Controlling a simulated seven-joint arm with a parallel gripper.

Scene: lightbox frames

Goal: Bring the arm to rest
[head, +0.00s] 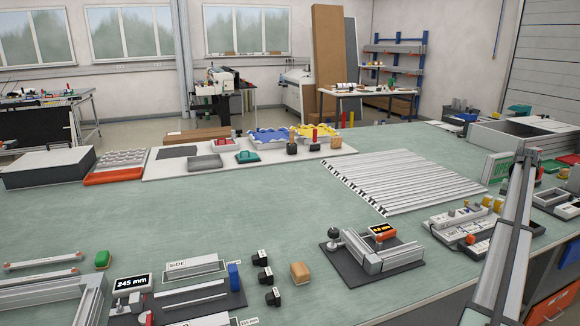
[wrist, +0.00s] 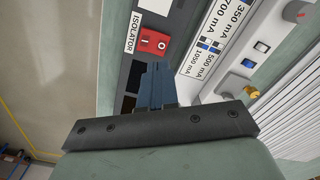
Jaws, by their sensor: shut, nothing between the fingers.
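My gripper (wrist: 158,68) shows in the wrist view, its dark blue fingers together with nothing between them. Behind the fingertips is a panel with a red isolator switch (wrist: 153,42) labelled ISOLATOR. I cannot tell how far the fingertips are from the panel. In the head view I cannot make out my gripper.
A power supply panel (wrist: 222,47) with mA labels lies right of the fingers in the wrist view. In the head view, the green worktop (head: 180,228) holds aluminium bars (head: 405,182), a clamp fixture (head: 372,250) and a grey box (head: 50,167). The worktop's left middle is clear.

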